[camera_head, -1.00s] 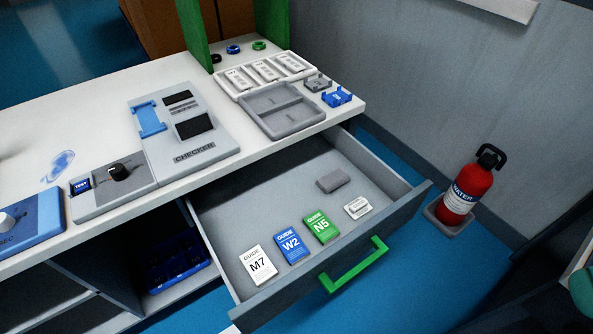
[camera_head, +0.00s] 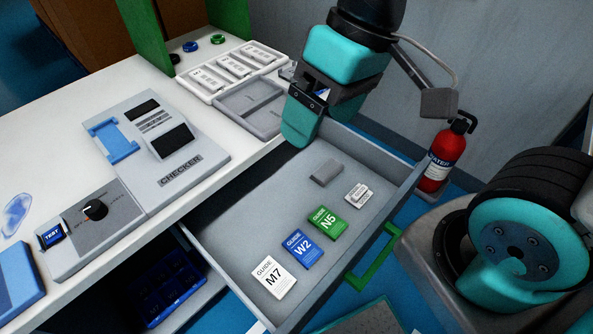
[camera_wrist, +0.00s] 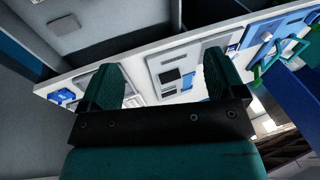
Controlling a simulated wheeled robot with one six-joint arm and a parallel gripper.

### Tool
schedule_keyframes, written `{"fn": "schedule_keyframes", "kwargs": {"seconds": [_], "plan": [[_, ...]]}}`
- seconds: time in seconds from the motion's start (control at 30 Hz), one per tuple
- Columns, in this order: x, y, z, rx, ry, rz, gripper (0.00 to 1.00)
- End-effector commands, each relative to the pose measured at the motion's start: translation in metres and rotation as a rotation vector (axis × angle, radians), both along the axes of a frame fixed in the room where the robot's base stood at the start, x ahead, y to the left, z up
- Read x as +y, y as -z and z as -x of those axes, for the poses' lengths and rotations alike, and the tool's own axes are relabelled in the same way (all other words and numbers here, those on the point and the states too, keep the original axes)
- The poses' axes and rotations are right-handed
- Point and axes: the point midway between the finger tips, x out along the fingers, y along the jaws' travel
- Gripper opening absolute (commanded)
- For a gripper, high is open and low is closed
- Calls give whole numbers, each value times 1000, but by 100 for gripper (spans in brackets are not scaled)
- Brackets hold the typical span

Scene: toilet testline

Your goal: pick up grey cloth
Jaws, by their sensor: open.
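The grey cloth (camera_head: 326,173) looks like a small flat grey block. It lies on the floor of the open drawer, towards its back right; it also shows at the upper left of the wrist view (camera_wrist: 63,25). My gripper (camera_head: 318,115) has teal fingers and is above the back of the drawer, near the counter's right end. It is apart from the cloth. In the wrist view my gripper (camera_wrist: 160,75) has its fingers wide apart with nothing between them.
The drawer (camera_head: 225,215) also holds a white eraser-like item (camera_head: 359,195) and guide cards M7 (camera_head: 273,278), W2 (camera_head: 301,250) and N5 (camera_head: 327,222). The counter bears a checker (camera_head: 160,140) and a grey tray (camera_head: 240,98). A red extinguisher (camera_head: 441,160) stands at right.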

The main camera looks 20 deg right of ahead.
Motion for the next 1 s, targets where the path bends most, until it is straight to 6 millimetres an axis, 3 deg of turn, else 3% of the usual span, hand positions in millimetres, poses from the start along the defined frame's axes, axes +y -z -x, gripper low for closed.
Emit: {"fn": "schedule_keyframes", "kwargs": {"seconds": [0.03,0.2,0.3,0.4,0.5,0.6,0.77,1.0], "plan": [[-10,32,-24,34,123,23,94],[-66,125,-120,161,710,118,94],[-108,179,-165,217,1046,167,94],[-146,223,-195,254,1318,204,94],[-172,251,-210,275,1498,227,94],[-186,266,-216,284,1585,238,94],[-189,294,-217,288,1606,243,94],[-188,349,-216,288,1603,242,94]]}}
